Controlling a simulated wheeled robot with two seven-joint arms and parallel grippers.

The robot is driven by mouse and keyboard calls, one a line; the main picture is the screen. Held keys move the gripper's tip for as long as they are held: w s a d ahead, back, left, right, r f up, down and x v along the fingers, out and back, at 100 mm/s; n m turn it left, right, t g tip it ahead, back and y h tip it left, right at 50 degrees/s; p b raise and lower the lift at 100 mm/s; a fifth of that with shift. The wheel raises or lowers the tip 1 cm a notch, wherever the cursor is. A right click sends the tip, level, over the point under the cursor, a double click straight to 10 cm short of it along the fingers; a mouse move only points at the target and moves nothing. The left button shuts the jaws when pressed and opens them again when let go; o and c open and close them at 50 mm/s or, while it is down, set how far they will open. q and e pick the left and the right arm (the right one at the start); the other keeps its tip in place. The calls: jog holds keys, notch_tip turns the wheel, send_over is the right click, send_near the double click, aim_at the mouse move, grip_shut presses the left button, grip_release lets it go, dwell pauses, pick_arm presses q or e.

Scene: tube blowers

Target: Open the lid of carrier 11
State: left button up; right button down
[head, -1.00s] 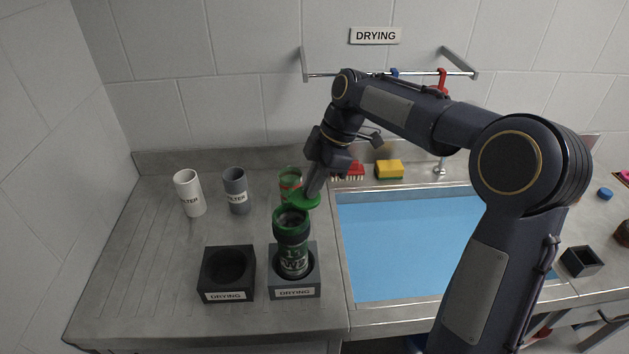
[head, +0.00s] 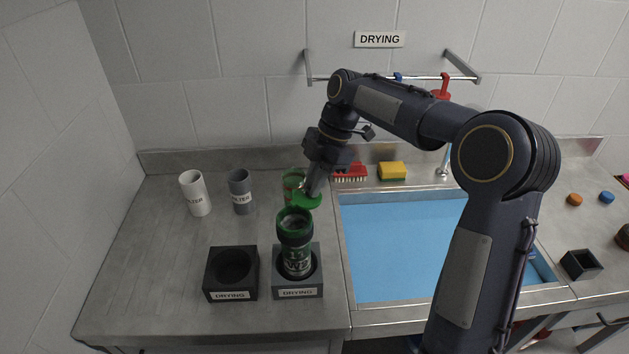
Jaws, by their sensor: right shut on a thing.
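Carrier 11 (head: 296,257) is a dark green and clear cylinder marked 11. It stands upright in the right black holder (head: 298,293) labelled DRYING. Its green lid (head: 307,200) is swung up off the top, at the carrier's upper right, and the dark mouth shows open. My right gripper (head: 308,190) comes down from above and is shut on the lid; its fingertips are partly hidden. My left gripper is out of the picture.
An empty DRYING holder (head: 231,273) stands left of the carrier. A white filter (head: 196,194), a grey filter (head: 241,192) and another green carrier (head: 292,181) stand behind. A blue sink (head: 395,245) lies to the right.

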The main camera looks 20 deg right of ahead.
jog(key=c, duration=1.4)
grip_release()
jog(key=shift+c, duration=0.2)
jog(key=shift+r, duration=0.1)
jog(key=v, duration=0.7)
jog(key=shift+r, duration=0.25)
jog(key=shift+s+d, duration=0.1)
jog(key=shift+d, duration=0.1)
